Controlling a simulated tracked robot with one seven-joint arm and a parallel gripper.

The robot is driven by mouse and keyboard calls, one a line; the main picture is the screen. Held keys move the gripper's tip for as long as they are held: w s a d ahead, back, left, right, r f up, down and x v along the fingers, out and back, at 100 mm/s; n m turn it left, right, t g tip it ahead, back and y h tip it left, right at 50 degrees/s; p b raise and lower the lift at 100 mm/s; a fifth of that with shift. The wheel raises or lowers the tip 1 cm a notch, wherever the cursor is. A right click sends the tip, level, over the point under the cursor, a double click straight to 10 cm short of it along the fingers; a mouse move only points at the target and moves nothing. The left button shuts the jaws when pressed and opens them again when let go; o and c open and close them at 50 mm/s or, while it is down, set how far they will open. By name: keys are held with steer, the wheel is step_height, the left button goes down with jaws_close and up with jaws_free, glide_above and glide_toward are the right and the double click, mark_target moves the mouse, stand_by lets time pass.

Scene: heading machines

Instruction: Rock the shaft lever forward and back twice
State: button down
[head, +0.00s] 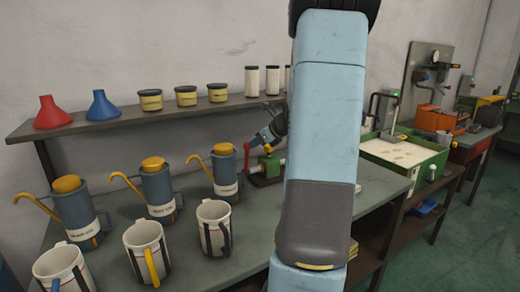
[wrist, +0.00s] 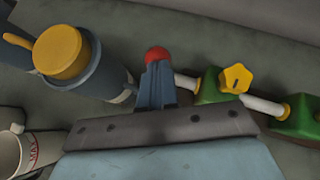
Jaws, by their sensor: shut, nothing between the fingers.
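The shaft lever's red ball knob (wrist: 156,55) shows just beyond the tips of my gripper (wrist: 158,72) in the wrist view. My gripper is shut and empty, and I cannot tell whether its tips touch the knob. A pale shaft (wrist: 263,105) runs through green blocks (wrist: 208,86), with a yellow star knob (wrist: 236,78) between them. In the head view the red lever (head: 247,158) stands at the left end of the green fixture (head: 270,165), near my gripper (head: 253,143). My arm hides the fixture's right side.
Several blue cans with yellow caps (head: 157,188) stand left of the fixture, the nearest close to my gripper. White mugs (head: 213,226) stand in front. A shelf (head: 130,119) behind holds funnels, tins and cylinders. A green tray machine (head: 400,152) stands to the right.

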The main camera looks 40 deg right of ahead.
steer(key=shift+w+d+r, duration=0.1)
steer(key=shift+w+r, duration=0.15)
steer(key=shift+w, duration=0.75)
steer(key=shift+w+d+r, duration=0.1)
steer(key=shift+w+r, duration=0.1)
steer(key=shift+w, duration=0.8)
